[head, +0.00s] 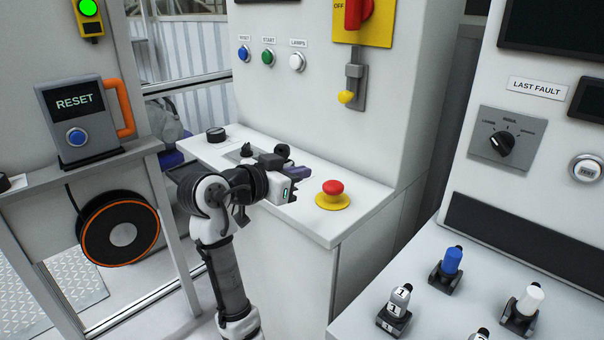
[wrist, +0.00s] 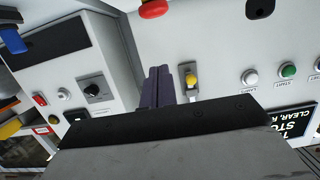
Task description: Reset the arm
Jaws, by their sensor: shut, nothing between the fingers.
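A grey box (head: 77,118) lettered RESET, with a blue button (head: 76,136) and an orange handle, stands on the ledge at the left of the head view. A separate small blue button (head: 244,53) labelled RESET is on the white cabinet, left of a green START button (head: 267,57) and a white LAMPS button (head: 297,61). My gripper (head: 302,173) is over the cabinet's shelf, left of the red emergency stop (head: 333,187) and apart from both reset buttons. Its purple fingers are shut and empty; they also show in the wrist view (wrist: 158,85).
A yellow-tipped lever (head: 347,96) hangs below the red switch (head: 357,12). A black knob (head: 216,134) stands on the shelf. Another console at right carries a rotary selector (head: 502,143) and several small upright pieces. A cable reel (head: 118,232) hangs below the left ledge.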

